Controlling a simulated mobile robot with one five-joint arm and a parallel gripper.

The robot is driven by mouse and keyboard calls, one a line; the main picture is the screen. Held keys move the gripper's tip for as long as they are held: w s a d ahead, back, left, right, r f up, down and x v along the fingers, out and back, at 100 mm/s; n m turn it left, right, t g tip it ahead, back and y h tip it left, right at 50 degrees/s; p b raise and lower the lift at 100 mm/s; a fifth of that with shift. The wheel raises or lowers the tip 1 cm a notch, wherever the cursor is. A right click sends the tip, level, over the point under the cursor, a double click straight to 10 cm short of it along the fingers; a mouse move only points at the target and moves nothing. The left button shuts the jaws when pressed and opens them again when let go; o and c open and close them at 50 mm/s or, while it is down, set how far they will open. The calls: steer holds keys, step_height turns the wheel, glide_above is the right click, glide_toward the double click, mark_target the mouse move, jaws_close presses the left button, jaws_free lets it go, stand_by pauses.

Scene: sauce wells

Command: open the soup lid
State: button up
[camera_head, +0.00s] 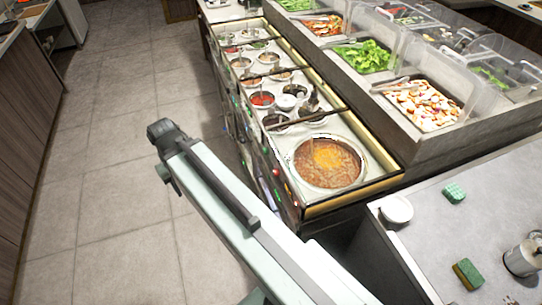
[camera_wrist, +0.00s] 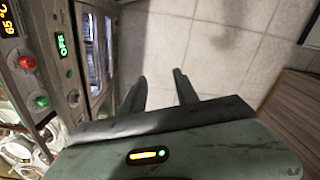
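The soup well (camera_head: 328,162) sits at the near end of the heated counter in the head view. Orange-brown soup shows in its round pale rim, and I cannot make out a lid over it. A ladle or handle seems to stand at its far edge. My gripper (camera_wrist: 159,76) shows in the wrist view with its two dark fingers apart and nothing between them. It points at the floor beside the counter's control panel, away from the soup. My arm crosses the lower middle of the head view.
The counter front with knobs and displays (camera_wrist: 62,45) is close on the left in the wrist view. Small sauce wells (camera_head: 262,99) line the counter. A white round dish (camera_head: 397,208) and sponges (camera_head: 468,273) lie on the right worktop. The tiled floor (camera_head: 120,150) is clear.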

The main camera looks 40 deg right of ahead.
steer(key=shift+w+a+f, duration=0.15)
steer(key=shift+a+f, duration=0.05)
steer(key=shift+a, duration=0.4)
steer(key=shift+o, duration=0.8)
steer(key=shift+s+d+r, duration=0.15)
steer(key=shift+s+d, duration=0.05)
steer(key=shift+d, duration=0.1)
steer(key=m+t+y, duration=0.3)
steer(key=m, duration=2.4)
glide_toward(290, 157)
steer(key=f, duration=0.1)
steer(key=b+x, duration=0.7)
steer(key=x, duration=0.1)
steer(key=shift+a+f, duration=0.15)
steer(key=shift+f, duration=0.05)
steer(key=shift+r, duration=0.15)
steer(key=shift+c, duration=0.3)
